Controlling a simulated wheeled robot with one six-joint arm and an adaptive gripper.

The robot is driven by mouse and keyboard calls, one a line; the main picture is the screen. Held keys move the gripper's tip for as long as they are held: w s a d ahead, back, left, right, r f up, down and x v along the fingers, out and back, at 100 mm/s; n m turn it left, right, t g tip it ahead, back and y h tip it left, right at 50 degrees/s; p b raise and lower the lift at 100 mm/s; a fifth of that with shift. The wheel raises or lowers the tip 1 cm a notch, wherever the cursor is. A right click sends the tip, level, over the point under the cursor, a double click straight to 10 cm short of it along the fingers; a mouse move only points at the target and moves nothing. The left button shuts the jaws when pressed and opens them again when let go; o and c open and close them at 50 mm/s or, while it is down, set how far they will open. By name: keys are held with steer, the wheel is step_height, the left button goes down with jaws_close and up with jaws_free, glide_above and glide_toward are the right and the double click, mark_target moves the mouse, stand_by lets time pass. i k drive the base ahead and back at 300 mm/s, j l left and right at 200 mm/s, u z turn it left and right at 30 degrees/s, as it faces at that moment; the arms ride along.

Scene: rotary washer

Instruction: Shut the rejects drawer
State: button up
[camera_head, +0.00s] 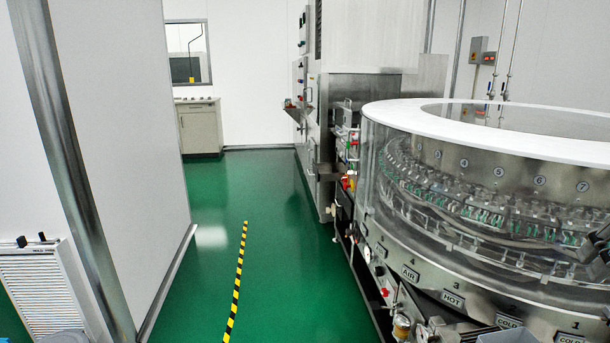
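The rotary washer (470,250) stands at the right, a large round machine with a clear guard and a white top ring. Its lower front carries labels such as AIR, HOT and COLD. I cannot make out any drawer labelled rejects. A grey metal box-like part (508,335) shows at the bottom edge below the washer, cut off by the frame, and I cannot tell whether it is a drawer. My gripper is not in view.
A green floor aisle (275,215) with a yellow-black strip (237,280) runs clear between a white wall panel (120,140) and the washer. Tall steel cabinets (340,90) stand behind the washer. A white cabinet (200,128) stands at the back.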

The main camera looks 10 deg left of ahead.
mark_target(323, 172)
steer(key=i+j+u, duration=0.55)
steer(key=i+u, duration=0.4)
steer(key=i+j, duration=0.15)
steer(key=i, duration=0.55)
steer(key=i+j+z, duration=0.15)
steer(key=i+z, duration=0.3)
steer(key=i+j+z, duration=0.25)
steer(key=z, duration=0.2)
steer(key=i+u, duration=0.45)
steer(key=i, duration=0.4)
